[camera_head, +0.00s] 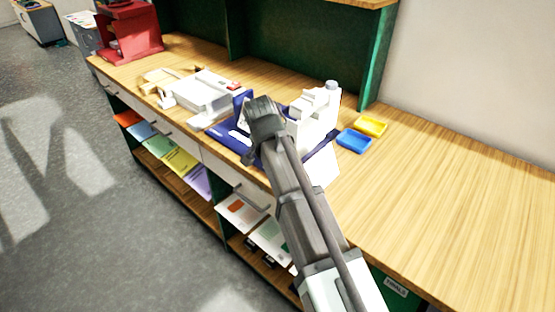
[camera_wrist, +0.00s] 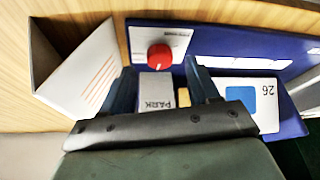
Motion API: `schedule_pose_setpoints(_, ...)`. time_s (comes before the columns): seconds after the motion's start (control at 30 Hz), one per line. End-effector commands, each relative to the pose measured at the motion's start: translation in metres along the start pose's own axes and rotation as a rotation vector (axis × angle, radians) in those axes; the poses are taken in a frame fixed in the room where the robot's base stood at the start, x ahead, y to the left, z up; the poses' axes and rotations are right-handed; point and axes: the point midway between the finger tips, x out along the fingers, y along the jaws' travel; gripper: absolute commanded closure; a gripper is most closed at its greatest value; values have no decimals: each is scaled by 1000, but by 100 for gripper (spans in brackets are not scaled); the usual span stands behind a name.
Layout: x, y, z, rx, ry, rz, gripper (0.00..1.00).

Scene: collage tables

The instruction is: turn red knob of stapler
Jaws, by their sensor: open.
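In the wrist view, the round red knob (camera_wrist: 159,57) sits on a white panel at the upper middle, on a dark blue body (camera_wrist: 215,42) that I take to be the stapler. My gripper (camera_wrist: 160,70) is open, its two dark fingers to the left and right of the knob in the picture. I cannot tell whether they touch it. In the head view, my gripper (camera_head: 264,112) is over the blue base (camera_head: 226,134) on the wooden counter, and the knob is hidden there.
A white upright device (camera_head: 316,108) stands right of my gripper. A white machine (camera_head: 205,95) is to the left. Blue (camera_head: 353,140) and yellow (camera_head: 371,126) trays lie at the right. A white box-like piece (camera_wrist: 80,75) stands close left in the wrist view. The counter's right side is clear.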

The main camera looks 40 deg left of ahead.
Motion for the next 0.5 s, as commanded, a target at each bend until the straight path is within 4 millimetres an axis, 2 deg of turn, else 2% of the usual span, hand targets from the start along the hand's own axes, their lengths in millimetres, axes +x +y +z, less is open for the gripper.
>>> schedule_pose_setpoints(0.2, 22, 0, 0, 0, -1, 1, 40)
schedule_pose_setpoints(0.5, 29, 0, 0, 0, 0, 0, 40)
